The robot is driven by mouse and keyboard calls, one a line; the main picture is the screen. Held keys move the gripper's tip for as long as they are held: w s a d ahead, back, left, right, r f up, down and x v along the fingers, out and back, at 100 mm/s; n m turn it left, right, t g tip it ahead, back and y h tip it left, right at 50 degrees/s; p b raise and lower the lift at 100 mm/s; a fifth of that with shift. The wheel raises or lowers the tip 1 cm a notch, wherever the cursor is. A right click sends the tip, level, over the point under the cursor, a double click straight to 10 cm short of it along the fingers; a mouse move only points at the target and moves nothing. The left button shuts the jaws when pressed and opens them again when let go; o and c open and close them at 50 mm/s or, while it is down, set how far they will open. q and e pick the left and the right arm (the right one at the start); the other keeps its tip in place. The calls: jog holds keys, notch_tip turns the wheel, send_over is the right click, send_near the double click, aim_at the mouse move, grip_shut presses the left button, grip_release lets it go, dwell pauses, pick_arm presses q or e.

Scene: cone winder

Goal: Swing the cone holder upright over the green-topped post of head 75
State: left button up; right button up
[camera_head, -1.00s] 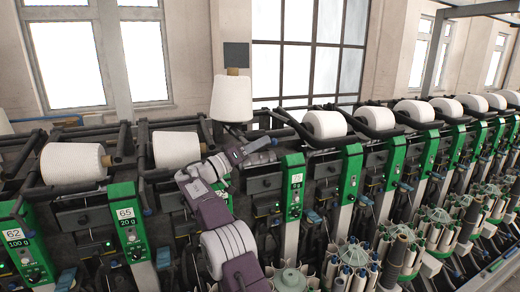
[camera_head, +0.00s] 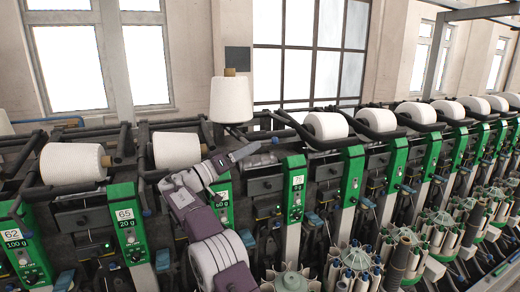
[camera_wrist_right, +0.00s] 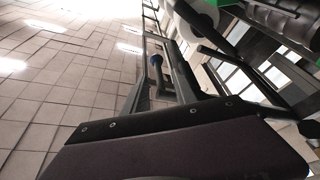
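The green-topped post of head 75 (camera_head: 293,190) stands right of centre in the head view. A dark cone-holder frame (camera_head: 283,119) lies behind it; I cannot tell for certain which holder is head 75's. My right gripper (camera_head: 250,151) points right, left of that post and below an upright white cone (camera_head: 231,100). In the right wrist view its fingers (camera_wrist_right: 160,85) look apart, with a blue-knobbed rod (camera_wrist_right: 156,60) showing between them; contact cannot be told. My right arm partly hides the green post left of head 75. My left gripper is not in view.
White cones lie in neighbouring holders, one on the left (camera_head: 176,150) and one on the right (camera_head: 325,126). Posts of heads 62 (camera_head: 22,245) and 65 (camera_head: 128,225) stand at the left. Bobbin magazines (camera_head: 355,262) crowd the lower right.

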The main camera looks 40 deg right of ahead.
jog(key=v, duration=0.4)
jog(key=shift+a, duration=0.25)
dwell(0.9)
jog(key=s+a+f+n+t+y, duration=0.25)
jog(key=f+n+y, duration=0.35)
jog(key=f, duration=0.6)
jog(key=s+a+f+n+t+y, duration=0.1)
jog(key=a+f+n+t+y, duration=0.3)
jog(key=f, duration=0.9)
jog(key=s+a+f+n+g+y, duration=0.1)
jog(key=s+a+f+y, duration=0.4)
jog(key=s, duration=0.5)
jog(key=s+a+f+g+y, duration=0.2)
jog(key=s+a+f+y, duration=0.4)
jog(key=s+a+f, duration=0.3)
jog(key=s+a, duration=0.2)
jog(key=a, duration=0.1)
jog(key=shift+s+n, duration=0.3)
jog(key=shift+n, duration=0.1)
jog(key=shift+f+g, duration=0.1)
jog(key=shift+g, duration=0.15)
